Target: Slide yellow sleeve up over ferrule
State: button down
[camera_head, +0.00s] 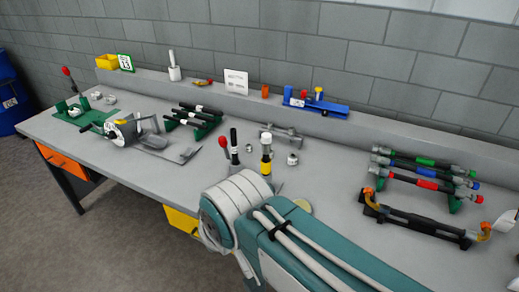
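An upright black post (266,152) stands near the middle of the bench, just beyond my arm. A yellow sleeve (266,168) sits around its lower part, with a black stretch above it. A pale, whitish cap-like end (266,140), possibly the ferrule, tops the post. The post's base is partly hidden behind my arm. My teal arm with white wrapped cables reaches in from the bottom and covers the bench front. My gripper does not show; I cannot see whether anything touches the sleeve.
A thinner upright black rod (234,145) with a red part stands left of the post. A metal fitting (293,160) lies to its right. Hoses with coloured bands (425,172) rest on a rack at right. A hose with orange ends (420,220) lies before them. Bare bench (335,170) lies between.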

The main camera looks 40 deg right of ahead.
aim_at(265, 168)
jog(key=z, duration=1.1)
